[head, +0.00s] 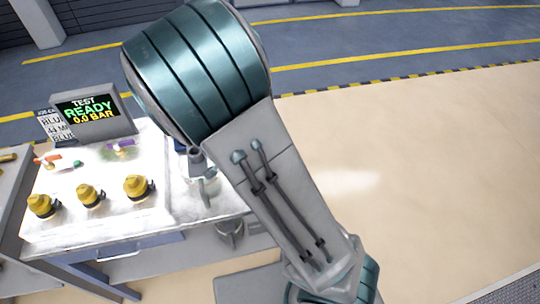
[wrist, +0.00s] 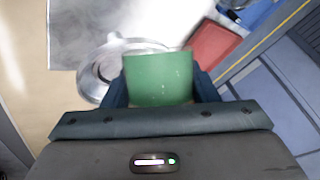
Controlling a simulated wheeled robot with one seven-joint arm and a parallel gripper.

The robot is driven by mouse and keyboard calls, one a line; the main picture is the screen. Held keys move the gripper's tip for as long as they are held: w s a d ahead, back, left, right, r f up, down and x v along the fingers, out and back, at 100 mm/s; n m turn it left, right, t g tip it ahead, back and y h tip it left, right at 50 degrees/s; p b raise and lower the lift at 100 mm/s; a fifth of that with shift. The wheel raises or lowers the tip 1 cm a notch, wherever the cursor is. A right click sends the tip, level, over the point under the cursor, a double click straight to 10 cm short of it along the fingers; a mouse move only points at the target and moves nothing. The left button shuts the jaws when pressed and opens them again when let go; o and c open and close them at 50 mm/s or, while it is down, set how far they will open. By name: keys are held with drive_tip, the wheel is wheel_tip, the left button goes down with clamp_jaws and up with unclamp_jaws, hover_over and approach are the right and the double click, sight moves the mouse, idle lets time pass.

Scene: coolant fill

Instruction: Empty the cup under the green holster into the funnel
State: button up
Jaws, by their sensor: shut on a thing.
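In the wrist view a green cup (wrist: 158,82) sits between the two dark fingers of my gripper (wrist: 160,92), which is shut on it. I cannot see into the cup or tell its contents. A round, shiny metal piece with a wide rim (wrist: 92,72), possibly the funnel, lies beyond and left of the cup, partly hidden by it. In the head view my arm covers the right part of the bench, and I cannot make out my gripper or the cup there. A small green item (head: 76,163) lies at the back left of the bench; I cannot tell whether it is the holster.
The white bench (head: 105,205) carries several yellow-topped pieces (head: 90,197) and a display (head: 92,112) reading TEST READY 0.0 BAR. A purple item (head: 122,144) lies near the display. A red tray (wrist: 214,45) is right of the cup. Open floor (head: 430,180) lies to the right.

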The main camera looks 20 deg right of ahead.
drive_tip(key=shift+f+m+g+y, duration=0.25)
drive_tip(key=shift+m+g+y, duration=0.05)
drive_tip(key=shift+y, duration=0.7)
idle(0.5)
drive_tip(key=shift+r+y+b, duration=0.4)
drive_tip(key=shift+y+b, duration=0.3)
drive_tip(key=shift+b, duration=0.85)
drive_tip(key=shift+d+f+m+g+y+b, duration=0.15)
drive_tip(key=shift+y+b, duration=0.25)
drive_tip(key=shift+b, duration=0.8)
drive_tip(key=shift+a+f+m+g+y+b, duration=0.15)
drive_tip(key=shift+m+g+y+b, duration=0.2)
drive_tip(key=shift+b, duration=0.8)
drive_tip(key=shift+w+d+r+y+b, duration=0.1)
drive_tip(key=shift+d+r+y+b, duration=0.25)
drive_tip(key=shift+b, duration=0.5)
drive_tip(key=shift+w+d+r+y+b, duration=0.15)
drive_tip(key=shift+d+y+b, duration=0.35)
drive_tip(key=shift+b, duration=0.3)
drive_tip(key=shift+d+f+m+y+b, duration=0.2)
drive_tip(key=shift+f+m+y+b, duration=0.35)
drive_tip(key=shift+b, duration=1.25)
